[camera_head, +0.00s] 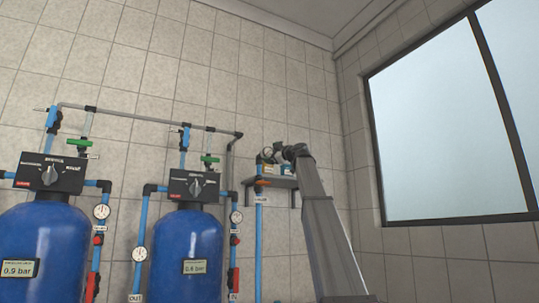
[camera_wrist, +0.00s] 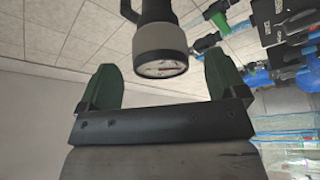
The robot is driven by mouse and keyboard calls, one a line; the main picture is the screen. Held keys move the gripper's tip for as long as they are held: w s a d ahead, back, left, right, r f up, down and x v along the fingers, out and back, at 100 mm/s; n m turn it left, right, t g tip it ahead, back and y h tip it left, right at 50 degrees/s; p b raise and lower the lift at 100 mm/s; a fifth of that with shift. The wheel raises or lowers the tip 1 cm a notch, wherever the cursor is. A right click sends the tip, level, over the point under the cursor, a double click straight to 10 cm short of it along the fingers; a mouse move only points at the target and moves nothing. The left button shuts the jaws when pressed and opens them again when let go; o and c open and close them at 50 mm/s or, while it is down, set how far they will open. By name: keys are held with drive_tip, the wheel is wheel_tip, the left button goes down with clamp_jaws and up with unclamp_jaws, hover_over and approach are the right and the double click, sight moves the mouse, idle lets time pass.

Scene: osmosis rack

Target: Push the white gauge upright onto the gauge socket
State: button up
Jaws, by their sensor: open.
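The white gauge (camera_wrist: 160,66) is between the green fingers of my gripper (camera_wrist: 160,60) in the wrist view. It has a pale round body, a white dial face and a dark stem running to the top edge of that view. My gripper is open, with a gap between the gauge and each finger. In the head view the gauge (camera_head: 267,153) is small, above the shelf, just left of my gripper (camera_head: 279,148). I cannot make out the gauge socket or whether the stem touches it.
A small wall shelf (camera_head: 272,183) with small boxes lies below my gripper. A blue pipe (camera_head: 259,235) runs down beneath it. Two blue tanks (camera_head: 187,255) (camera_head: 42,255) with black control heads, pipes and gauges stand to the left. A window (camera_head: 450,125) is at right.

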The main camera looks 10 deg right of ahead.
drive_tip(key=v, duration=0.9)
drive_tip(key=shift+f, duration=0.1)
